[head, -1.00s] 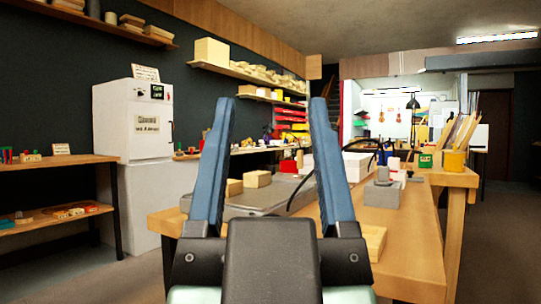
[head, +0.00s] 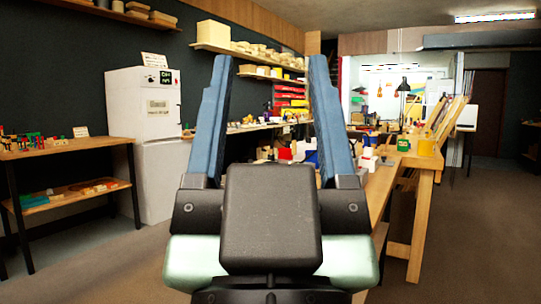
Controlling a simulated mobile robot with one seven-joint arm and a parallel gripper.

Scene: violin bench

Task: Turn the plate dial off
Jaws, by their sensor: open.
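My gripper (head: 270,62) is open and empty in the middle of the head view, its two blue fingers pointing up and apart. I cannot make out a plate or its dial in this view. The wooden workbench (head: 430,165) stands ahead to the right, partly hidden behind my right finger and gripper body. My gripper appears in front of it, and I see no contact with anything.
A white cabinet (head: 147,125) with a small dark panel stands at the left wall. A wooden shelf table (head: 65,147) with small items is left of it. Yellow (head: 426,147) and green (head: 403,144) containers stand on the bench. Floor is clear at left and right.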

